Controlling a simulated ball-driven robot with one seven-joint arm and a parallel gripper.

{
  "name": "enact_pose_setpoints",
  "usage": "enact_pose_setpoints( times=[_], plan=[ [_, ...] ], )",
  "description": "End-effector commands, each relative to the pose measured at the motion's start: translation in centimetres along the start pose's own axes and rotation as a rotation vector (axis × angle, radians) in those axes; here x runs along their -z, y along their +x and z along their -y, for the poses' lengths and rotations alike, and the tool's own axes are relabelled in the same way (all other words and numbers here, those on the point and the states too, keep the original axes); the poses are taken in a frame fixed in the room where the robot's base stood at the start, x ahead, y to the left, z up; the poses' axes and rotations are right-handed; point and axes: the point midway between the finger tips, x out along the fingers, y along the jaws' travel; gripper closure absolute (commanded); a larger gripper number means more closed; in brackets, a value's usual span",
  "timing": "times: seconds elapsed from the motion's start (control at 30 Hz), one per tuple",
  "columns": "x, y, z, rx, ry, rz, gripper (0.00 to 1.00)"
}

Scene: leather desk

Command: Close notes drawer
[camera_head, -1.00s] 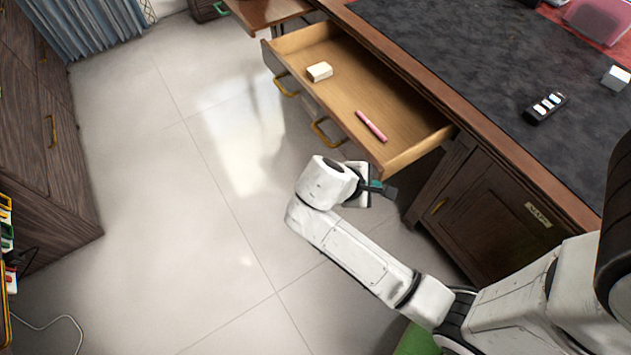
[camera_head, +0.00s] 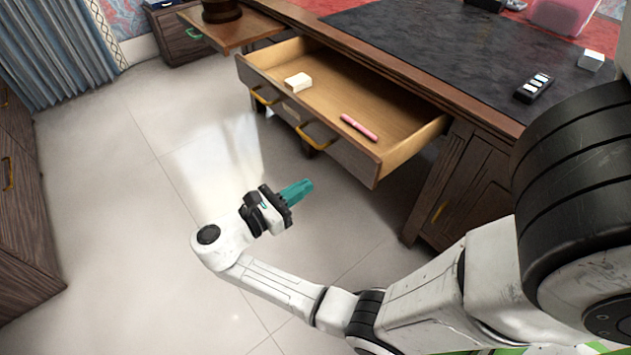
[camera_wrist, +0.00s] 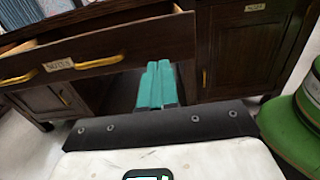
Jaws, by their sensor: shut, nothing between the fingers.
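The notes drawer (camera_head: 330,150) is pulled out of the desk in the head view. It holds a white block (camera_head: 298,82) and a pink pen-like item (camera_head: 359,128). In the wrist view its dark wooden front (camera_wrist: 130,42) carries a label reading NOTES (camera_wrist: 59,64) and two yellow handles. My gripper (camera_head: 304,188) is shut and empty, with teal fingers. It is in front of the drawer, apart from it in the head view, pointing toward the desk. In the wrist view the fingertips (camera_wrist: 157,66) overlap the lower edge of the drawer front near its right end; contact cannot be told.
The desk (camera_head: 400,50) has a dark top with a black device (camera_head: 534,88) on it. A pull-out board (camera_head: 232,32) with a dark round object is beyond the drawer. A cabinet (camera_head: 22,210) stands at left. Open tiled floor (camera_head: 110,230) lies between.

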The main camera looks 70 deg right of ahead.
Motion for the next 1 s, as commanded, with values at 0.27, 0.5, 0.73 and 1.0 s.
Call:
enact_pose_setpoints(
  times=[0.27, 0.5, 0.73, 1.0],
  plan=[
    [0.1, 5.0, 0.2, 0.005, 0.000, -0.001, 1.00],
    [0.1, 9.6, 0.2, 0.003, 0.001, -0.002, 1.00],
    [0.1, 12.4, 0.1, 0.001, 0.003, -0.002, 1.00],
    [0.0, 13.2, 0.1, 0.000, 0.002, -0.002, 1.00]
  ],
)
